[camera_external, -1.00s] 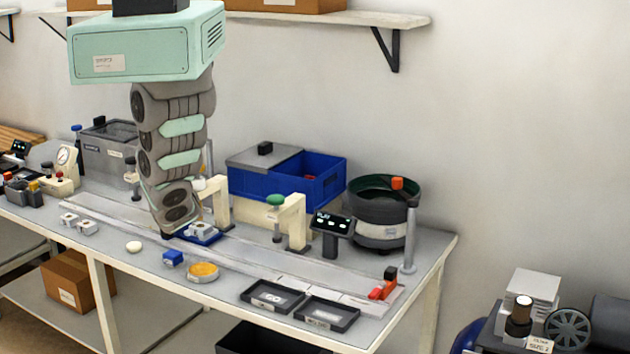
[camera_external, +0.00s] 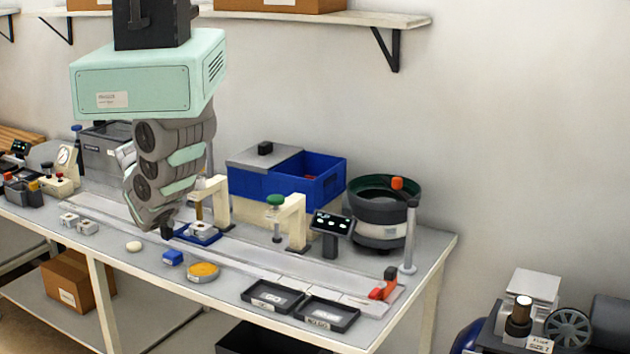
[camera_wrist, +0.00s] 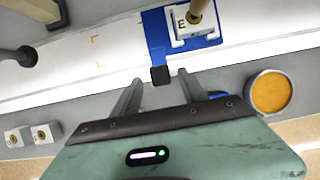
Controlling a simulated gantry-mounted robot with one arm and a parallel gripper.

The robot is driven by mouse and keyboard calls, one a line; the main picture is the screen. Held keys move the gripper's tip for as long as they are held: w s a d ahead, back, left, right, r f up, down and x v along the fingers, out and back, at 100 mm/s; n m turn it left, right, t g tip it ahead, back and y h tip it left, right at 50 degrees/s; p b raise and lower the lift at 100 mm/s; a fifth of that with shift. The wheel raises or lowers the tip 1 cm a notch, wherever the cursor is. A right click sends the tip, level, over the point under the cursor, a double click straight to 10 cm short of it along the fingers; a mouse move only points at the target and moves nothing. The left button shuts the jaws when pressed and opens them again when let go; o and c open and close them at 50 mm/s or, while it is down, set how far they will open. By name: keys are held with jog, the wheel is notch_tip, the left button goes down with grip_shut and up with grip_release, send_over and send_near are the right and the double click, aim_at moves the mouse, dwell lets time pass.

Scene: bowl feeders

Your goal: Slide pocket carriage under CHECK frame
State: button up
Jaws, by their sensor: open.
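The blue pocket carriage (camera_external: 207,241) sits on the pale track, with a light grey block (camera_external: 201,229) in it. In the wrist view the carriage (camera_wrist: 155,32) carries the block (camera_wrist: 181,38), marked "E", and a dark tab (camera_wrist: 160,75) at its near end. My gripper (camera_wrist: 158,78) is open, its two fingertips on either side of the tab, apparently with gaps. It also shows in the external view (camera_external: 168,234), at the carriage's left end. A cream frame (camera_external: 221,205) stands behind the carriage; its brass plunger overlaps the block. Contact is unclear. No CHECK label is readable.
A second cream frame with a green knob (camera_external: 275,201) stands farther right along the track. Two black trays (camera_external: 330,315), a blue block (camera_external: 172,258) and an orange disc (camera_external: 203,271) lie in front. The track (camera_external: 265,262) right of the carriage is clear.

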jog(key=shift+x, duration=1.95)
grip_shut()
